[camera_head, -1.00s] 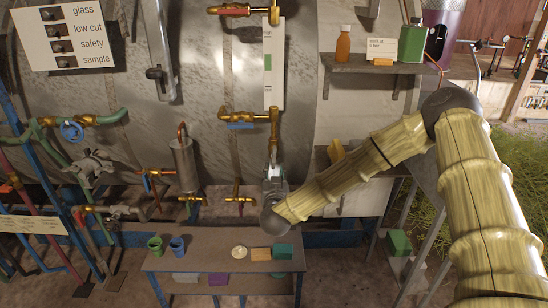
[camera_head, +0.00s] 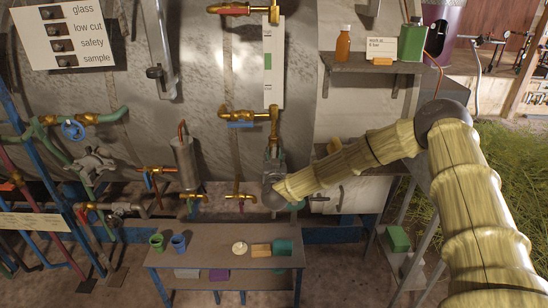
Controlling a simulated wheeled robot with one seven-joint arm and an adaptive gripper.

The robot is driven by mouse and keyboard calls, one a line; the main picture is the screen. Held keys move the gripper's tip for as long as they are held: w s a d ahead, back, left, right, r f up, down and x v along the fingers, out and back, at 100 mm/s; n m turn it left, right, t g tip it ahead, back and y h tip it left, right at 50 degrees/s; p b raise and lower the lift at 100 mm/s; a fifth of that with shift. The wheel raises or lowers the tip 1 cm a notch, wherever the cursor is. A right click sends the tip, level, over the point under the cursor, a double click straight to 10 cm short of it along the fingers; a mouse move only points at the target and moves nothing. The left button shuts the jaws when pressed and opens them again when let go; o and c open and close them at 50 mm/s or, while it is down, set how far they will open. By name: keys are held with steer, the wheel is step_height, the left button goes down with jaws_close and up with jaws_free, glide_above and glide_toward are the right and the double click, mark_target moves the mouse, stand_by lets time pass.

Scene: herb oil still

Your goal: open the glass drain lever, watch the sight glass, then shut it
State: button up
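The sight glass (camera_head: 273,65) is a tall pale strip with a green band on the tank, between brass fittings. Its lower brass fitting (camera_head: 246,114) has a blue lever (camera_head: 240,125) lying level beneath it. My gripper (camera_head: 273,152) is just below the right end of this fitting, pointing away from me. Its fingers are small and partly hidden by my wrist, so I cannot tell whether they are open or touch anything. Any drain lever directly there is hidden. The sight glass level is too small to read.
A sign (camera_head: 66,34) lists glass, low cut, safety and sample. Small brass valves (camera_head: 240,197) sit left of my wrist. A low bench (camera_head: 215,259) with cups and blocks stands below. A shelf (camera_head: 372,64) with bottles is at upper right.

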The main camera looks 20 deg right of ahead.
jaws_close()
steer(key=shift+f+m+b, duration=0.1)
steer(key=shift+m+b, duration=0.2)
steer(key=shift+b, duration=0.05)
steer(key=m+b, duration=0.2)
steer(key=shift+f+m+b, duration=0.15)
steer(key=shift+m+b, duration=0.25)
steer(key=m+b, duration=0.9)
steer(key=shift+m, duration=0.4)
steer(key=m+b, duration=0.3)
steer(key=m, duration=0.1)
steer(key=shift+b, duration=0.35)
